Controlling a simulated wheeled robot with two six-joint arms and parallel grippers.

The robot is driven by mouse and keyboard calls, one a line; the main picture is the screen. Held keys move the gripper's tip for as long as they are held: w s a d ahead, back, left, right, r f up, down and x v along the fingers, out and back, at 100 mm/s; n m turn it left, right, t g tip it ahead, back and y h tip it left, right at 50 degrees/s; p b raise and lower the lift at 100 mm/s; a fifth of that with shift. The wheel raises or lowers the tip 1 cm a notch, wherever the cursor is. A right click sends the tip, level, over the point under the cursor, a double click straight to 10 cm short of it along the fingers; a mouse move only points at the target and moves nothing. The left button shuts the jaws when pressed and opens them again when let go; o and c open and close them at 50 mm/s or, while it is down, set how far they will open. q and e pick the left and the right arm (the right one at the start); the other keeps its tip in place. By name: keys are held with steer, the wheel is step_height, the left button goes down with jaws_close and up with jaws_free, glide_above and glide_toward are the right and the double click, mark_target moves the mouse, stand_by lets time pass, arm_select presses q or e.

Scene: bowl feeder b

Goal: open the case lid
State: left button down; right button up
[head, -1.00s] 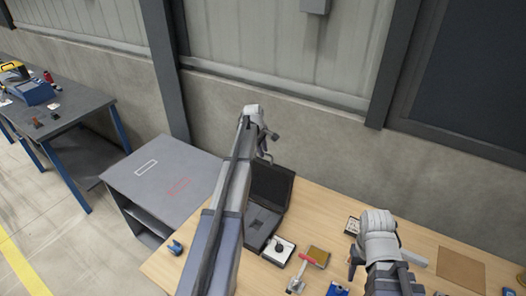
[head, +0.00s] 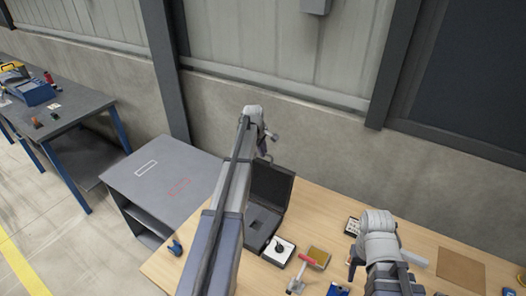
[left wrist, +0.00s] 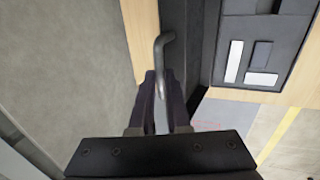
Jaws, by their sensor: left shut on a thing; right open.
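A dark case (head: 259,222) stands on the wooden table, left of the middle. Its lid (head: 271,185) is up, tilted back towards the wall. My left gripper (head: 263,150) is at the lid's far upper edge, partly hidden by my own arm. In the left wrist view, my left gripper (left wrist: 164,88) is shut on a grey bent handle (left wrist: 163,48) beside the dark lid edge (left wrist: 176,22). The case interior (left wrist: 230,25) with pale and dark inserts shows at the right. My right gripper (head: 353,264) is open over the table at the right and holds nothing visible.
A white tray with a dark round part (head: 279,250), a red-handled tool (head: 304,264) and a yellowish square (head: 319,257) lie right of the case. A blue item (head: 175,248) lies at the left. A grey cabinet (head: 160,195) stands left; the wall is behind.

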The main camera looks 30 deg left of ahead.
stand_by(0.4)
arm_select(q)
steer(key=s+r+t+b, duration=0.1)
steer(key=s+t, duration=0.1)
steer(key=s, duration=0.8)
steer(key=shift+a+t, duration=0.35)
steer(key=shift+t, duration=0.05)
steer(key=c, duration=0.9)
jaws_free()
steer(key=shift+w+f, duration=0.1)
steer(key=shift+w, duration=0.05)
steer(key=p+v, duration=0.6)
steer(key=v, duration=0.2)
steer(key=shift+a, duration=0.15)
